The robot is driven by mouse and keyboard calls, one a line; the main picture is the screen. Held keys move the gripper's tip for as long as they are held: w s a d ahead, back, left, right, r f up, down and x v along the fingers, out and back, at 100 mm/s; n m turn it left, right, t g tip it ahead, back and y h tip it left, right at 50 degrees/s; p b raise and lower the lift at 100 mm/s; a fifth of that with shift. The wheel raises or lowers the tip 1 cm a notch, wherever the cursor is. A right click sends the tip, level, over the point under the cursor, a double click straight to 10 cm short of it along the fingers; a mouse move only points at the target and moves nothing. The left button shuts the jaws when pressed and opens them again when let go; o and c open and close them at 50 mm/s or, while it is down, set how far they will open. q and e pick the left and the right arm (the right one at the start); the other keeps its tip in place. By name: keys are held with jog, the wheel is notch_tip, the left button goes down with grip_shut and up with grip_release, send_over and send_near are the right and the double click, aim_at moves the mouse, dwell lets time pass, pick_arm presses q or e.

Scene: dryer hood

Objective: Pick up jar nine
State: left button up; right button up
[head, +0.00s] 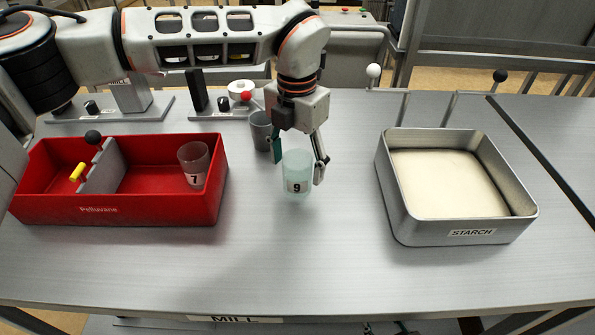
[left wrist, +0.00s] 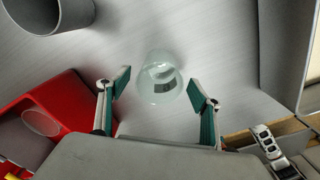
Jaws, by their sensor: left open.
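Jar nine (head: 297,172) is a pale green translucent jar with a "9" label, standing upright on the grey table. My left gripper (head: 298,162) is open above and around it, one finger at each side in the head view. In the left wrist view the jar (left wrist: 160,80) lies just beyond the two open fingertips (left wrist: 160,88), roughly centred between them. I cannot tell whether either finger touches it. My right gripper is not in view.
A red box (head: 150,210) at the left holds a clear jar marked 7 (head: 194,165). A grey cup (head: 261,131) stands close behind my gripper. A metal tray labelled STARCH (head: 470,236) stands at the right. The table's front middle is clear.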

pick_arm(q)
jog(key=shift+f, duration=1.8)
jog(key=c, duration=1.2)
jog(key=shift+r, duration=0.15)
